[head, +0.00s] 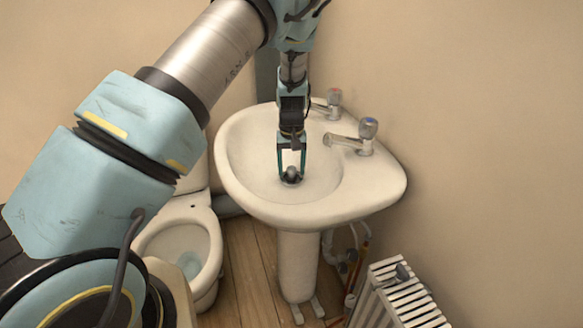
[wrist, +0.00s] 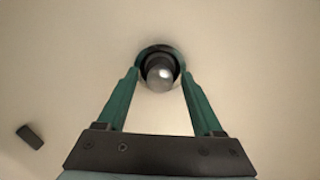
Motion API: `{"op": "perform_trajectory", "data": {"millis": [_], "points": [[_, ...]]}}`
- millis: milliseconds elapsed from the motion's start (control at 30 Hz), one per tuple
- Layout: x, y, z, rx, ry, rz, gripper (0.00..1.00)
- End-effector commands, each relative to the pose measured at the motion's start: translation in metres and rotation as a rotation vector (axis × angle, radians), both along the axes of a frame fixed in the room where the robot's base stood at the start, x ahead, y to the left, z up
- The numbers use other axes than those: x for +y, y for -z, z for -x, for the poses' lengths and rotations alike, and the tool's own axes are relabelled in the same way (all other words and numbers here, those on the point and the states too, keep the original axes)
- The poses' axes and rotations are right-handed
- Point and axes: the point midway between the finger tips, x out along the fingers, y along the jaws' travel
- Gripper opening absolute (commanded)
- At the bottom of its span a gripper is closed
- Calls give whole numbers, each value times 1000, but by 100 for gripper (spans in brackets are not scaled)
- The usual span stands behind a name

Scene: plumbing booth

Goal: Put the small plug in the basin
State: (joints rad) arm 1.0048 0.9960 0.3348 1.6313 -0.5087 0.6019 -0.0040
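The small plug (head: 291,173) is a dark round-topped piece low in the white basin (head: 250,197). In the wrist view the plug (wrist: 160,74) shows a shiny grey knob inside a dark ring, which looks like the drain opening. Whether it is fully seated I cannot tell. My gripper (head: 291,175) points down into the basin.
Two taps, one with a blue-marked top (head: 367,130) and one behind it (head: 333,100), stand along the basin's right rim. A toilet (head: 180,240) is at lower left and a white radiator (head: 395,300) at lower right. A small dark block (wrist: 30,136) shows at left.

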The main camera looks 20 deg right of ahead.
Motion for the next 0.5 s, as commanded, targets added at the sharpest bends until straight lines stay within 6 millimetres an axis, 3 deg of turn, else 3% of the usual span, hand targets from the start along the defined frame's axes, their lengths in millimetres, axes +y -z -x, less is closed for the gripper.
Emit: {"op": "perform_trajectory", "data": {"millis": [300, 500], "points": [[0, -2, 0, -1, 0, 1, 71], [-1, -27, 0, -2, 1, 3, 71]]}}
